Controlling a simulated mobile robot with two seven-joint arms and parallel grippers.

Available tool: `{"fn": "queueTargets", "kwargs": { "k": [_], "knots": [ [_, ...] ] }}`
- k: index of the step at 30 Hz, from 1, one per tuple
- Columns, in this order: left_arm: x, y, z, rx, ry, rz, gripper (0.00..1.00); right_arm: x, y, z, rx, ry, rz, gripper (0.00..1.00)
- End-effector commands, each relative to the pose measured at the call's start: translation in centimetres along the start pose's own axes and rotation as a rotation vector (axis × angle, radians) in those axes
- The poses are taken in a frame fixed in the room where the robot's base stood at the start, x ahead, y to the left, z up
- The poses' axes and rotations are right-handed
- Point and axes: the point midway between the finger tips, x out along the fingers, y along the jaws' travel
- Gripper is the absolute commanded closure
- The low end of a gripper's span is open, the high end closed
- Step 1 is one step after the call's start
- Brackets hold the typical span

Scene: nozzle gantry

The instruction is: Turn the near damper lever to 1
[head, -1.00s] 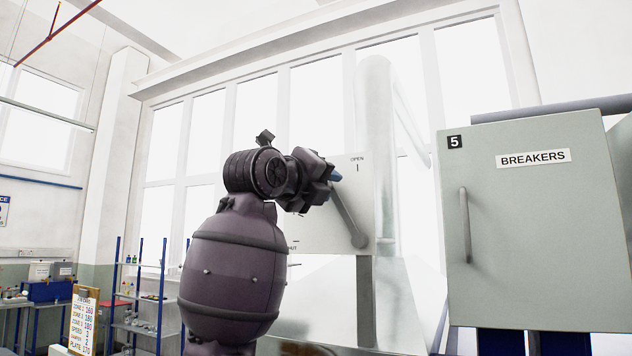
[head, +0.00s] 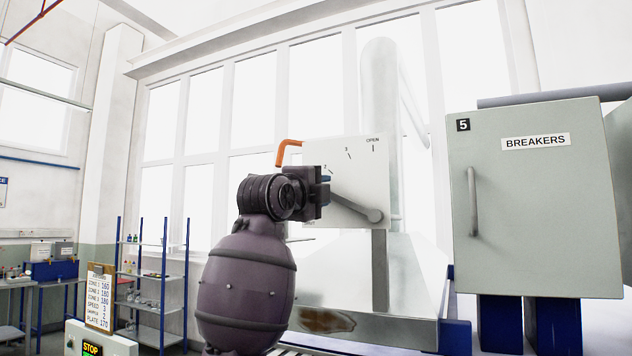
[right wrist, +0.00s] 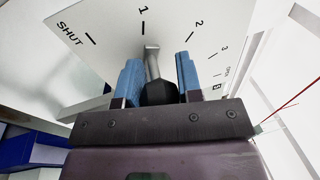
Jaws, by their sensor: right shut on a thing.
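The damper lever (head: 354,205) is a grey arm on a white dial plate (head: 360,170), pivoted at the plate's lower right. In the head view it slants up-left from the pivot into my right gripper (head: 323,190). In the right wrist view my right gripper (right wrist: 158,82) has its blue fingers on either side of the lever's black knob (right wrist: 158,94), shut on it. The lever's end (right wrist: 151,50) lies just below the tick for 1, slightly to its 2 side. The lever's pivot is hidden there. My left gripper is not in view.
An orange bent handle (head: 286,150) shows at the plate's upper left. A grey breakers cabinet (head: 535,220) stands at the right. A vertical duct (head: 378,90) rises behind the plate. A clipboard (head: 100,297) and blue shelving (head: 150,275) are at the left.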

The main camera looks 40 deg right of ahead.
Motion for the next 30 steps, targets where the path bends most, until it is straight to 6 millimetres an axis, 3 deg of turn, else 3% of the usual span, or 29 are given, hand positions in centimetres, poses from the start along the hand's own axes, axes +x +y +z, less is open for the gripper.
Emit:
{"fn": "queueTargets", "kwargs": {
  "k": [21, 22, 26, 30],
  "knots": [
    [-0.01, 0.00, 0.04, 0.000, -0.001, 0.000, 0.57, 0.76, 0.72, -0.09, -0.059, -0.011, -0.006, 1.00],
    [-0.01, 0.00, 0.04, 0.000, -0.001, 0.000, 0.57, 0.76, 0.72, -0.09, -0.059, -0.011, -0.006, 0.64],
    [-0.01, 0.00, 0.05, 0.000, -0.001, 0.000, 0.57, 0.76, 0.72, -0.10, -0.059, -0.011, -0.005, 0.44],
    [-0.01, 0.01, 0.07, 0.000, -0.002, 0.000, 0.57, 0.76, 0.73, -0.10, -0.059, -0.011, -0.005, 0.41]
  ]
}}
